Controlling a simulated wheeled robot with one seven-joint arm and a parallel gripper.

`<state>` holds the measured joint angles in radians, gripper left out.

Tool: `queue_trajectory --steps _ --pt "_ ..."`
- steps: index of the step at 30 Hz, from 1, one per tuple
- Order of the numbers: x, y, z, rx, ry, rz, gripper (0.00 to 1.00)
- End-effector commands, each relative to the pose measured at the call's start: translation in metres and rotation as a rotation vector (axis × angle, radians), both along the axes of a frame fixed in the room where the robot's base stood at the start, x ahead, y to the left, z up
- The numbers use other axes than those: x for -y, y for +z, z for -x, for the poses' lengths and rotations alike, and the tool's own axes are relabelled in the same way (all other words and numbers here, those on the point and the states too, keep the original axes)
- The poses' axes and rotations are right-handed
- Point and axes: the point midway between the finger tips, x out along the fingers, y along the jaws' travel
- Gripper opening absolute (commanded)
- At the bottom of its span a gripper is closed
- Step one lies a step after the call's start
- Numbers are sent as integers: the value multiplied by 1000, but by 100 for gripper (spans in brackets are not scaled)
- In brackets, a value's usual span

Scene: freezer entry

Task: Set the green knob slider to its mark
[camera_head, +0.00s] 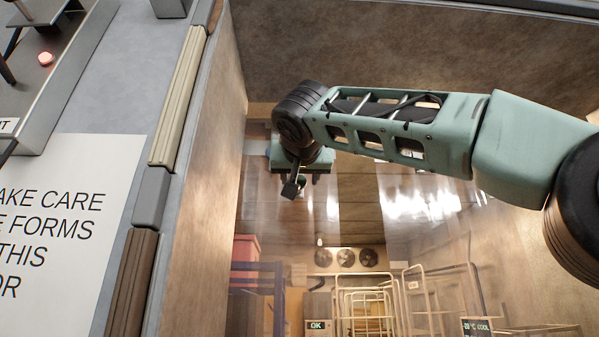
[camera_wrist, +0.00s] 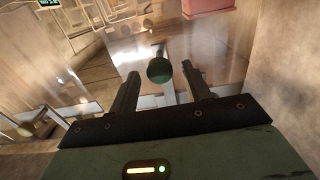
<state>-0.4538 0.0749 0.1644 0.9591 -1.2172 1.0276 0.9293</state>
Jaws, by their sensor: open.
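A round dark green knob (camera_wrist: 160,71) shows in the wrist view, on a pale stalk below it. My gripper (camera_wrist: 160,69) is open, with one dark finger on each side of the knob in the picture. Gaps show between the knob and both fingers, so it is not gripped. I cannot tell how deep the knob lies between the fingertips. I cannot make out the slider's mark in either view.
A brown wall edge with bumper rails (camera_head: 178,95) stands left of my arm, with a white sign (camera_head: 70,215) beyond it. Wire racks (camera_head: 365,305), a red box (camera_head: 246,248) and fans (camera_head: 345,257) show through or in a glossy surface. A red box also shows in the wrist view (camera_wrist: 207,6).

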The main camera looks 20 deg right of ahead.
Motion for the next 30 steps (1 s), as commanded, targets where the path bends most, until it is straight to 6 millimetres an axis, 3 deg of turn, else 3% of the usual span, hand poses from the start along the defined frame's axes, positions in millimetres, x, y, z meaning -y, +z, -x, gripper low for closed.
queue_trajectory --steps 6,16,21,26,30 --pt "6 1 -20 -1 0 0 48" --pt "7 0 -22 0 1 -1 48" --pt "7 0 -22 0 1 0 1" --pt "10 -1 -21 0 0 -1 0" --pt "34 -4 -14 1 -6 -3 0"
